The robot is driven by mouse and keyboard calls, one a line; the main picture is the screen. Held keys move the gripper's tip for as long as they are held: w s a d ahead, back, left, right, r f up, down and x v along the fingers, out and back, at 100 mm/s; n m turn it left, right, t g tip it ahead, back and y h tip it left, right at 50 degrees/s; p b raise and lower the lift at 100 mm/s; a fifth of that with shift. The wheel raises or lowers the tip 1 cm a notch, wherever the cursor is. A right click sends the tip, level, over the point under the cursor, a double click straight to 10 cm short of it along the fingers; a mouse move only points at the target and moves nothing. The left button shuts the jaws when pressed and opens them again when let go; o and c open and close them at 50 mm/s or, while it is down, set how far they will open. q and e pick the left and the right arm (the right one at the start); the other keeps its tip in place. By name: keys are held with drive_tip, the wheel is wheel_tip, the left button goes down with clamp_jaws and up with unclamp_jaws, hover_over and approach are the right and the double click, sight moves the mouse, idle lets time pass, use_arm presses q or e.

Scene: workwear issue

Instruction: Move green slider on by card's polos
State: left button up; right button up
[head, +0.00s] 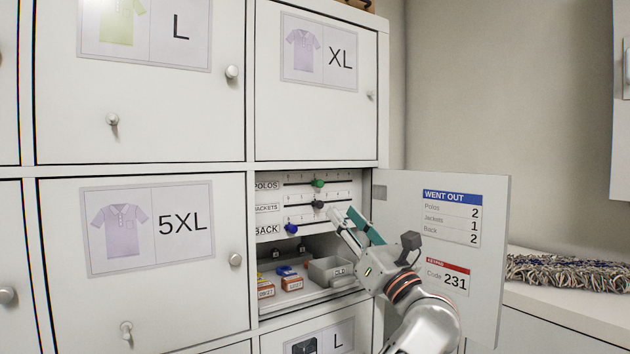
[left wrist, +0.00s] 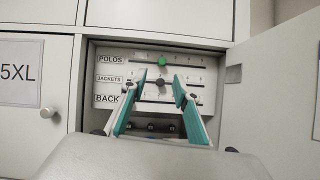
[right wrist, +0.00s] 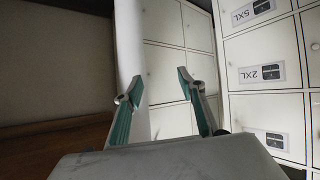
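The green slider (head: 319,183) sits on the top rail, labelled POLOS, inside an open locker; it also shows in the left wrist view (left wrist: 162,61). A dark slider (head: 318,204) is on the JACKETS rail below. A blue slider (head: 291,229) is on the BACK rail, further left. The card (head: 451,217) on the open door reads Polos 2, Jackets 1, Back 2. My left gripper (left wrist: 161,80) is open in front of the panel; its fingertips appear below the green slider, with the dark slider between them in the picture. My right gripper (right wrist: 161,82) is open and empty, away from the panel.
The open door (head: 493,260) stands right of my left arm. Below the panel are small orange and blue boxes (head: 292,283) and a grey bin (head: 331,270). A red-headed card (head: 447,277) shows code 231. Closed lockers surround the opening; a fringed mat (head: 570,271) lies at right.

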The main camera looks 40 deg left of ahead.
sight(321, 185)
use_arm(q)
drive_tip(key=shift+n+g+h, duration=0.5)
drive_tip(key=shift+n+h, duration=0.2)
drive_tip(key=shift+n, duration=0.2)
drive_tip(key=p+x, duration=0.1)
drive_tip(key=x, duration=0.2)
drive_tip(key=r+x, duration=0.1)
drive_tip(key=x, duration=0.3)
drive_tip(key=p+x, duration=0.1)
drive_tip(key=x, duration=0.2)
drive_tip(key=shift+w+d+r+p, duration=0.1)
drive_tip(key=shift+w+r+p, duration=0.2)
drive_tip(key=shift+w+r, duration=0.1)
use_arm(e)
drive_tip(key=shift+s+d+r+g, duration=0.3)
drive_tip(key=shift+s+d+r, duration=0.25)
drive_tip(key=shift+d+r, duration=0.15)
use_arm(q)
clamp_jaws()
